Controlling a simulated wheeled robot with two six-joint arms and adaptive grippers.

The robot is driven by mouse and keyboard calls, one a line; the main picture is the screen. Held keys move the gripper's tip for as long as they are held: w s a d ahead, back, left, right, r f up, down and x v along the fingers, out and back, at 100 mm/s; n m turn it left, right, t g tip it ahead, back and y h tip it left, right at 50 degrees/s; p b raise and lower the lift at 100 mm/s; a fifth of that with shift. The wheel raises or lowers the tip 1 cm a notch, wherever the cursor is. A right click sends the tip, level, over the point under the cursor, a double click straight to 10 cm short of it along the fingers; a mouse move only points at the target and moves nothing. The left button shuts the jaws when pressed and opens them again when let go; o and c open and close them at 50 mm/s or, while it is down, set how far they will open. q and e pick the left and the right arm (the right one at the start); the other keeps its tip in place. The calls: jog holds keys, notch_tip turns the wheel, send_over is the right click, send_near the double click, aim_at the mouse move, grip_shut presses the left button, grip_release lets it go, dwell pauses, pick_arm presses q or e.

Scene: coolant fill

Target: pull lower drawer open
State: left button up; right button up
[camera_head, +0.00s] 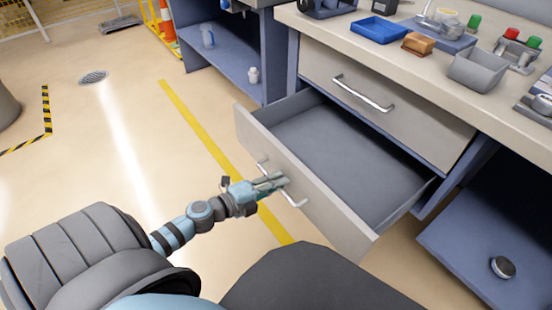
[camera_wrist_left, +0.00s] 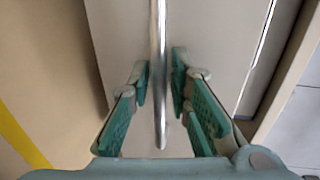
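The lower drawer (camera_head: 335,222) stands well out from the workbench in the head view, and its grey inside is empty. Its bar handle (camera_head: 297,202) is on the front panel. My left gripper (camera_head: 278,182) is at this handle. In the left wrist view the handle bar (camera_wrist_left: 159,105) runs between the two green-padded fingers of my left gripper (camera_wrist_left: 160,78). The fingers are apart, with a narrow gap on each side of the bar. The right gripper is not in view.
The upper drawer (camera_head: 400,100) is shut above. The benchtop holds a blue tray (camera_head: 379,30), a grey bin (camera_head: 478,70) and other items. A lower shelf (camera_head: 455,245) with a round object (camera_head: 503,267) is at right. Open floor lies left of the drawer.

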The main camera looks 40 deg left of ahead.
pick_arm(q)
jog(key=shift+o, duration=0.4)
jog(key=v, duration=1.2)
